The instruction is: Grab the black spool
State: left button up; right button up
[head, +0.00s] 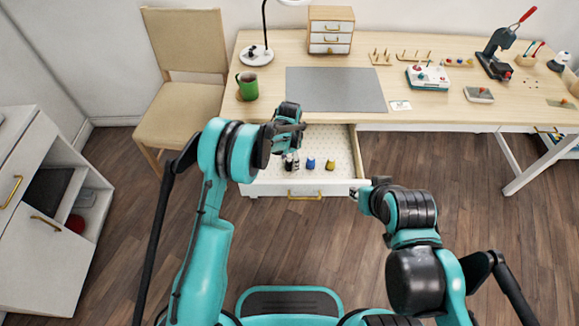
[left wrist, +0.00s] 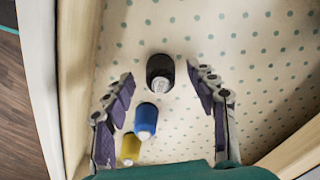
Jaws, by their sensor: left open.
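The black spool (left wrist: 160,66) stands in the open drawer (head: 304,189) on a dotted lining. A blue spool (head: 311,162) and a yellow spool (head: 331,163) are beside it in a row. They also show in the left wrist view, blue (left wrist: 146,118) and yellow (left wrist: 130,148). My left gripper (left wrist: 160,76) is open over the drawer, with the black spool between the lines of its fingertips; contact cannot be told. In the head view the gripper and black spool overlap at the drawer's left. My right gripper (head: 356,192) is by the drawer's front right corner; its jaws are too small to read.
The desk (head: 430,110) holds a grey mat (head: 335,88), a green mug (head: 247,86), a lamp and a small drawer box (head: 330,30). The drawer's wooden side walls flank my left gripper. A chair (head: 185,100) stands at the left. The drawer floor right of the spools is clear.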

pick_arm(q)
jog(key=shift+f, duration=0.75)
jog(key=shift+r, duration=0.1)
jog(key=shift+c, duration=0.9)
jog(key=c, duration=0.8)
jog(key=shift+o, duration=0.2)
